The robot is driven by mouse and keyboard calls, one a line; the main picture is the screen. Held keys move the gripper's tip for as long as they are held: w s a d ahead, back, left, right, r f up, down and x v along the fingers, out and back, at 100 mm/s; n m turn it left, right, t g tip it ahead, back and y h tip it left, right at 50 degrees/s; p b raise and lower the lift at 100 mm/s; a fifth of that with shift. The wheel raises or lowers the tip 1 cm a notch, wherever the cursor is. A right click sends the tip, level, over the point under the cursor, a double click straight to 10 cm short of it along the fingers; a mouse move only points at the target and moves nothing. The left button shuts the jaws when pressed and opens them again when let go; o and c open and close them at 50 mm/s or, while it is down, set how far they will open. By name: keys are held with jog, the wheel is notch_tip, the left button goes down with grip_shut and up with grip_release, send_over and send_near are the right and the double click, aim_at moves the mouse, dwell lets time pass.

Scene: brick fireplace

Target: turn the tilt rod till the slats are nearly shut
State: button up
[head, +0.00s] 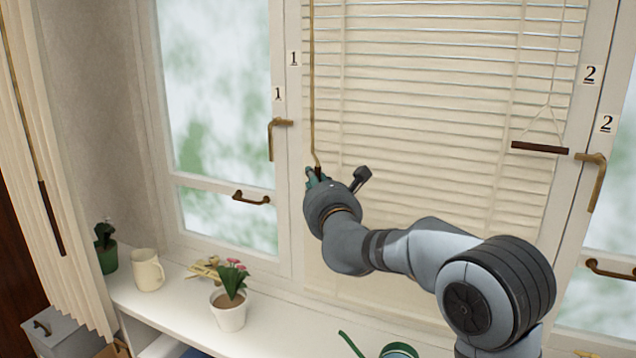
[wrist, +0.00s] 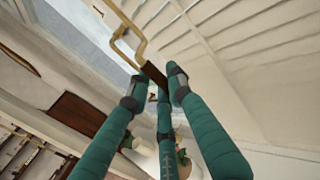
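The tilt rod (head: 312,90) is a thin brass rod hanging at the left side of the blind, with a cranked lower end and a dark brown grip. The cranked part (wrist: 128,38) and the grip (wrist: 153,73) show in the wrist view. My gripper (head: 316,176) is at the rod's lower end; its teal fingers (wrist: 157,82) close around the grip, hiding part of it. The cream slats (head: 430,110) are tilted, with thin bright gaps between them, clearest near the top.
A dark pull bar (head: 540,147) hangs on cords at the blind's right. Brass window handles (head: 274,138) (head: 592,182) flank the blind. The white sill below holds a potted flower (head: 229,308), a cream mug (head: 147,270) and a green pot (head: 106,257). Another dark-ended rod (head: 52,218) hangs far left.

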jog(key=o, duration=0.4)
jog(key=shift+c, duration=0.2)
jog(key=shift+f, duration=0.1)
jog(key=shift+s, duration=0.1)
jog(key=s+d, duration=0.1)
jog(key=s, duration=1)
jog(key=shift+s+d, duration=0.25)
jog(key=shift+s, duration=0.1)
jog(key=shift+w, duration=0.1)
